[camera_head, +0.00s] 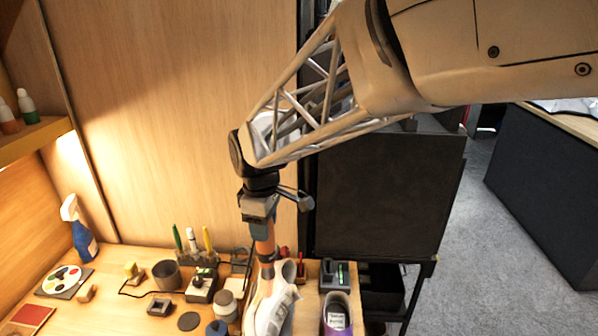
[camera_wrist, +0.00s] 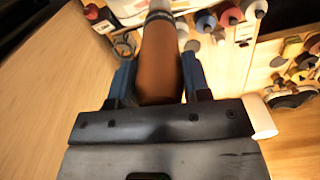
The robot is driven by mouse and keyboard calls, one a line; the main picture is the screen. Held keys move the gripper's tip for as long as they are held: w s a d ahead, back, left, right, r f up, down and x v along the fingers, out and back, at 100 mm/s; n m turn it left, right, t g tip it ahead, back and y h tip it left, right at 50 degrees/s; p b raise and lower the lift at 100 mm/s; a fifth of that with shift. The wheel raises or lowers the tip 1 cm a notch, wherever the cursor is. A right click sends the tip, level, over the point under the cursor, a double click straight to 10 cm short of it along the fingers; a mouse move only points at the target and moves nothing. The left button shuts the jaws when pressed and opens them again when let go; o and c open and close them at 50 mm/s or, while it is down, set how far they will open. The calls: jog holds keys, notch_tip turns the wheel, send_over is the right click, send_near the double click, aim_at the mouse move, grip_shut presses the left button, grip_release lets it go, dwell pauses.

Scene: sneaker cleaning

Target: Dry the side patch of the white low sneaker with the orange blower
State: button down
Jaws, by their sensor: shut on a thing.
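My gripper (camera_head: 263,230) is shut on the orange blower (camera_head: 265,248), which hangs nearly upright below my wrist. In the wrist view, the blower's orange-brown body (camera_wrist: 160,55) sits between my two blue fingers (camera_wrist: 157,82), with a pale banded end beyond it. The white low sneaker (camera_head: 275,312) stands at the front of the bench, directly under the blower. The blower's lower end overlaps the sneaker's top in the head view. I cannot tell whether they touch. The side patch cannot be made out.
Left of the sneaker stand a lidded jar (camera_head: 227,305), a dark cup (camera_head: 166,274) and a blue spray bottle (camera_head: 80,232). A dark panel (camera_head: 385,195) rises behind the bench's right end.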

jog(key=shift+s, duration=0.45)
dwell(0.3)
jog(key=shift+r, duration=0.1)
jog(key=shift+r, duration=3.4)
